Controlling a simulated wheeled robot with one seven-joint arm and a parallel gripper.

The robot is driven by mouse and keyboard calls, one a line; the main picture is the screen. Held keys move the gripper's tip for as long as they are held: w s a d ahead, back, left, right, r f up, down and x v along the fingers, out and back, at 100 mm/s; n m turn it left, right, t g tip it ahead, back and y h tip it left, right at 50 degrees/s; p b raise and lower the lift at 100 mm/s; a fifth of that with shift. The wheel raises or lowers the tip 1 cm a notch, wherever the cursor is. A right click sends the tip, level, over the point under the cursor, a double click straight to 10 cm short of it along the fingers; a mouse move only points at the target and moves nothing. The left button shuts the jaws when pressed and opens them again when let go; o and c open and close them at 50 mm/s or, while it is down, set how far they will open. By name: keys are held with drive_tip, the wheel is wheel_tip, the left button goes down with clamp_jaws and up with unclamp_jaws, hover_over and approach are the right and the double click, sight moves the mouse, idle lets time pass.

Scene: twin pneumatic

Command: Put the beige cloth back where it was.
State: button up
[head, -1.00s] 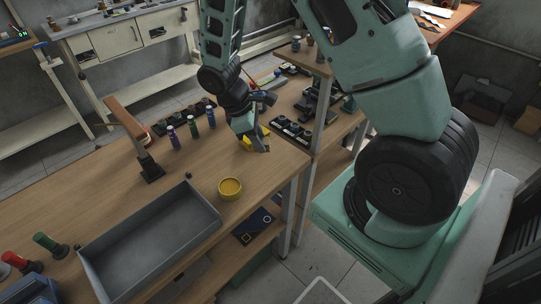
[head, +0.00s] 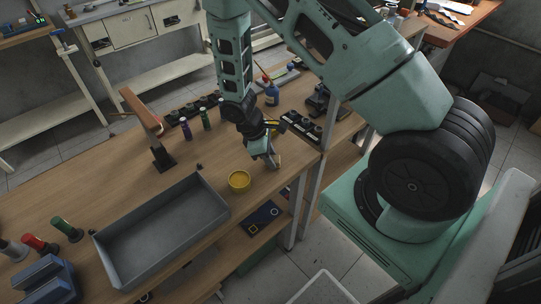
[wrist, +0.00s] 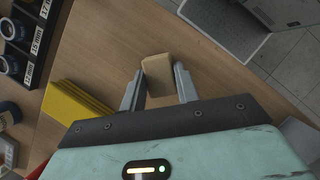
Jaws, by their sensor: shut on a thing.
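The beige cloth (wrist: 157,75) looks like a small folded tan block in the wrist view. It sits between the two fingers of my gripper (wrist: 159,88), which is shut on it. The beige cloth (head: 277,161) shows only as a small patch at the fingertips there. I cannot tell whether it touches the bench top. A yellow folded thing (wrist: 74,104) lies left of my gripper in the wrist view.
A rack of dark sockets (head: 301,127) and a blue bottle (head: 271,94) stand behind.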

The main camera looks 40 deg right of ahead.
drive_tip(key=shift+f, duration=0.15)
drive_tip(key=o, duration=0.9)
drive_tip(key=b+v, duration=0.2)
drive_tip(key=v, duration=1)
drive_tip(key=s+a+r+t+y, duration=0.1)
drive_tip(key=s+a+r, duration=0.25)
drive_tip(key=a, duration=0.25)
drive_tip(key=s+a+r+y, duration=0.1)
drive_tip(key=s+a+r, duration=0.2)
drive_tip(key=a+r, duration=0.2)
drive_tip(key=s+a+r, duration=0.2)
drive_tip(key=s, duration=0.3)
drive_tip(key=s+a+r+m+t+y, duration=0.1)
drive_tip(key=s+a+r, duration=0.1)
drive_tip(key=s+a, duration=0.1)
drive_tip(key=s+a+r+t, duration=0.1)
drive_tip(key=s+a+r, duration=0.1)
drive_tip(key=s, duration=0.4)
drive_tip(key=shift+s+a+r+m+y, duration=0.15)
drive_tip(key=shift+s+a+m+y, duration=0.15)
drive_tip(key=shift+s+a+y, duration=0.15)
